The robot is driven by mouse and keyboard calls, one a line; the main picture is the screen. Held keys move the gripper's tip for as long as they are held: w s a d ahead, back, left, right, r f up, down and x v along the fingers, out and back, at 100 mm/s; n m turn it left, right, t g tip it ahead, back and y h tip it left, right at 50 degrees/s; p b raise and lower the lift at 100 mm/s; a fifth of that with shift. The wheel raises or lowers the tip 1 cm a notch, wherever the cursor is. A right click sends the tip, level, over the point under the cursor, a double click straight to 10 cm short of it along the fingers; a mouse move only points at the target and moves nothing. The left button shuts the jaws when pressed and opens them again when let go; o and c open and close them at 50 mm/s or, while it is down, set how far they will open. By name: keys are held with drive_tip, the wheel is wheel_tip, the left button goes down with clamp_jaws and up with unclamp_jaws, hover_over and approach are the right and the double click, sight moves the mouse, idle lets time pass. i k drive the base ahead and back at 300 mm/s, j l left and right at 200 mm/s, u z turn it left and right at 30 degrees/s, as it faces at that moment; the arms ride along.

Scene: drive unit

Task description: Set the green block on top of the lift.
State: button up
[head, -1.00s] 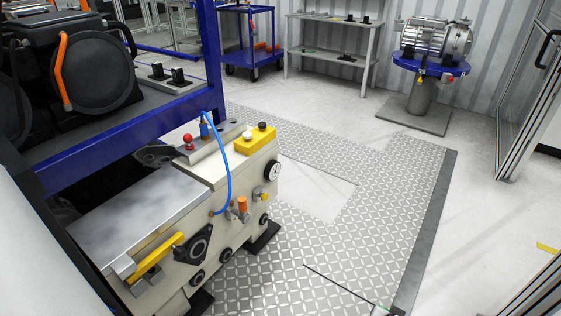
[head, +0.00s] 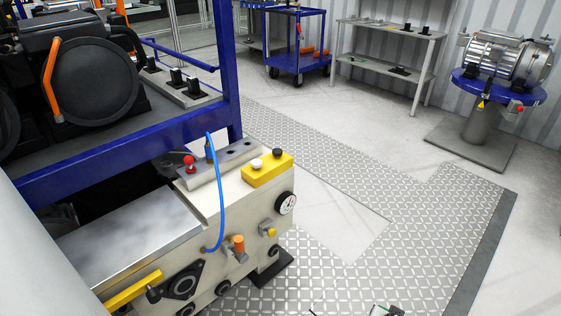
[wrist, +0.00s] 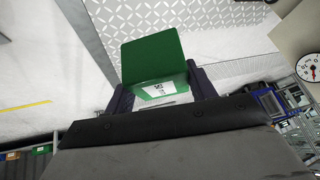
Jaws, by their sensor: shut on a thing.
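In the wrist view, my gripper (wrist: 161,88) is shut on the green block (wrist: 152,58), with one dark finger at each side of it. The block has a white label on its near face. It is held up, with the floor seen beyond it. What seems to be the lift is the cream machine (head: 232,208) at the lower left of the head view. Its flat grey metal top (head: 135,225) is bare. My gripper is apart from it. In the head view only a small grey and green piece shows at the bottom edge, too little to identify.
The lift carries a yellow button box (head: 267,170), a blue hose (head: 219,195) and a gauge (head: 286,203). A blue rack (head: 120,152) stands behind it. A blue cart (head: 298,65), grey shelves (head: 385,70) and a motor stand (head: 480,120) are farther back.

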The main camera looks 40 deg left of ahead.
sight(125, 240)
drive_tip(key=i+l+u, duration=0.1)
drive_tip(key=u, duration=1)
drive_tip(key=i+l, duration=0.05)
